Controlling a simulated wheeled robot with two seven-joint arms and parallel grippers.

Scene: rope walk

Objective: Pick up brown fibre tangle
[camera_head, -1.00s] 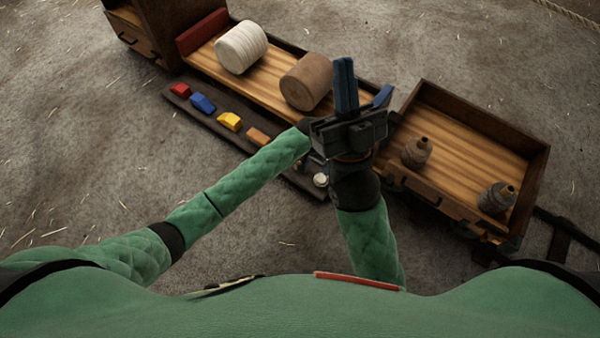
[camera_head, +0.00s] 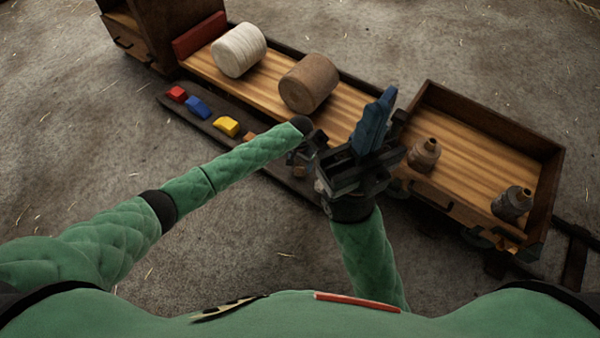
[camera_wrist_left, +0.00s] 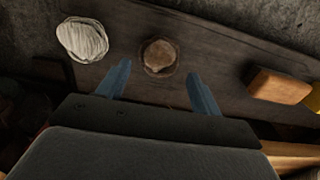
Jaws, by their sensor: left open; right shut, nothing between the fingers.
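The brown fibre tangle (camera_wrist_left: 159,56) is a small rough lump on a dark board, seen in the left wrist view. It lies ahead of and between the two blue fingers of my left gripper (camera_wrist_left: 158,88), which is open and empty. In the head view my left gripper (camera_head: 303,158) is over the board, partly behind my right gripper; the tangle is hard to make out there. My right gripper (camera_head: 380,118) is shut and empty, its blue fingers together and pointing up in the picture.
A white fibre tangle (camera_wrist_left: 83,38) and an orange block (camera_wrist_left: 278,86) flank the brown tangle. Yellow (camera_head: 227,126), blue (camera_head: 198,107) and red (camera_head: 177,94) blocks lie along the board. White (camera_head: 239,50) and brown (camera_head: 309,82) rolls sit in the wooden tray. A box (camera_head: 552,200) holds two bottles.

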